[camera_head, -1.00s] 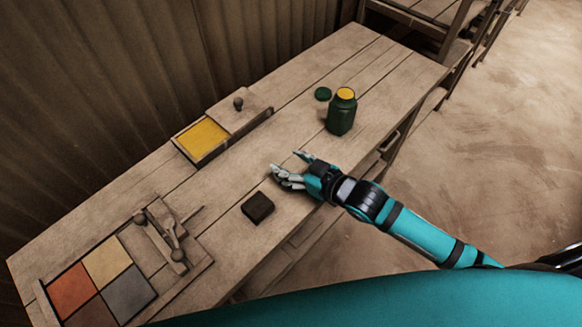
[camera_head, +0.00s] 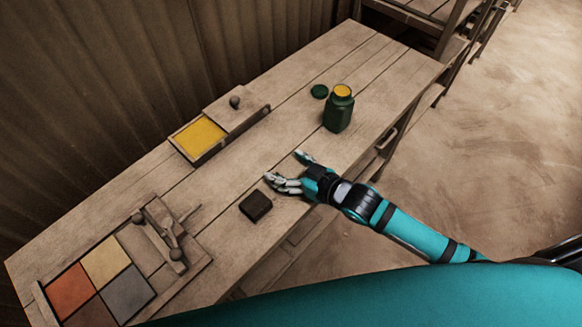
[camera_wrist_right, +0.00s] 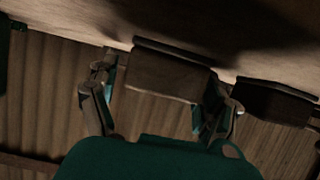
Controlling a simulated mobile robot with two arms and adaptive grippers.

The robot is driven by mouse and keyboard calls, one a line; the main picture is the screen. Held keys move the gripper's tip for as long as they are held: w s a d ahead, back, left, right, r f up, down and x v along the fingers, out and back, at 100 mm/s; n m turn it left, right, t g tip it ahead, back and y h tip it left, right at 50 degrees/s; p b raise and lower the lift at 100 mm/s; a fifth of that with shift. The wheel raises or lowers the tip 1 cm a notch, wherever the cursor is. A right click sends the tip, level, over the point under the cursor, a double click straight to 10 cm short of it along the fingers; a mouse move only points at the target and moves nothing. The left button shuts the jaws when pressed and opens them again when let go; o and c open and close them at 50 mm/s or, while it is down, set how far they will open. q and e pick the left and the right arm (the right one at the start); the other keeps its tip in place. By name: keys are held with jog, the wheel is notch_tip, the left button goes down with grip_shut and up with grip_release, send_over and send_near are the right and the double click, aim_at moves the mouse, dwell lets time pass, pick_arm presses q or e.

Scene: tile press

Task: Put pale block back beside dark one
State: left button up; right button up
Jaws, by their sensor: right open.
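The dark block (camera_head: 255,205) lies on the bench, just lower left of my right gripper (camera_head: 284,167). My right gripper is open, low over the bench, with its fingers spread. In the right wrist view a brownish block (camera_wrist_right: 165,75), which looks like the pale one, sits between the two open fingers of the gripper (camera_wrist_right: 155,100). The dark block (camera_wrist_right: 275,100) is in the same view, to the right, just beyond the right finger. In the head view I cannot make out the pale block against the bench and hand. My left gripper is not in view.
On the bench (camera_head: 240,165) stand a green jar (camera_head: 338,112) with its lid (camera_head: 319,91) beside it, and a box with yellow contents (camera_head: 198,137). A press lever (camera_head: 170,238) and a tray of coloured tiles (camera_head: 72,291) are at lower left. The bench's far right is clear.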

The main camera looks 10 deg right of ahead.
jog(key=v, duration=1.2)
jog(key=shift+r, duration=0.1)
